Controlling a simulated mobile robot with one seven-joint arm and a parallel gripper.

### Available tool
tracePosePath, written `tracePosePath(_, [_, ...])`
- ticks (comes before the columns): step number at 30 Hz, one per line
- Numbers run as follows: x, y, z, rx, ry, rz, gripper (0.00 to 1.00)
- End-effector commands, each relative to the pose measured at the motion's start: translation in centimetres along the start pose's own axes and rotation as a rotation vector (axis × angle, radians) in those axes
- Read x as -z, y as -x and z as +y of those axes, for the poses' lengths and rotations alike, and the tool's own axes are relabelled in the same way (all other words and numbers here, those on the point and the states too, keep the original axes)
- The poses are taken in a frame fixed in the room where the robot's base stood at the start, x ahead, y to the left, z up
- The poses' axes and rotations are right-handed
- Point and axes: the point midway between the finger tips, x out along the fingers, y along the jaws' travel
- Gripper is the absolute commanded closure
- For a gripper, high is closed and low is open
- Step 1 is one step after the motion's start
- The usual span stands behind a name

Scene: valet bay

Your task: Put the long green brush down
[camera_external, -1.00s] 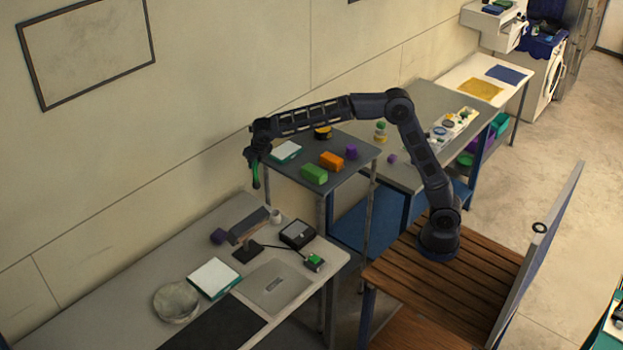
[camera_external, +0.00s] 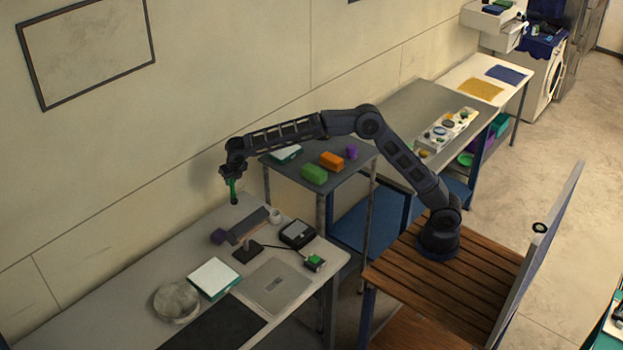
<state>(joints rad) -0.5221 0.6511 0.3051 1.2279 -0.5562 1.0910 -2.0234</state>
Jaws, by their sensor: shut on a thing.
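The long green brush (camera_external: 233,190) hangs nearly upright from my gripper (camera_external: 231,176), which is shut on its upper part. The fingertips are small and dark in this view.
The higher stand (camera_external: 334,191) holds green and orange blocks.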

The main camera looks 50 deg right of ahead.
Motion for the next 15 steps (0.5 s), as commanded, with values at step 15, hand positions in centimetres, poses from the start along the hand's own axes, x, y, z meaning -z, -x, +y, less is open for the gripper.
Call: tracePosePath(15, [3.4,-8.2,0.0,0.001,0.000,0.000,1.00])
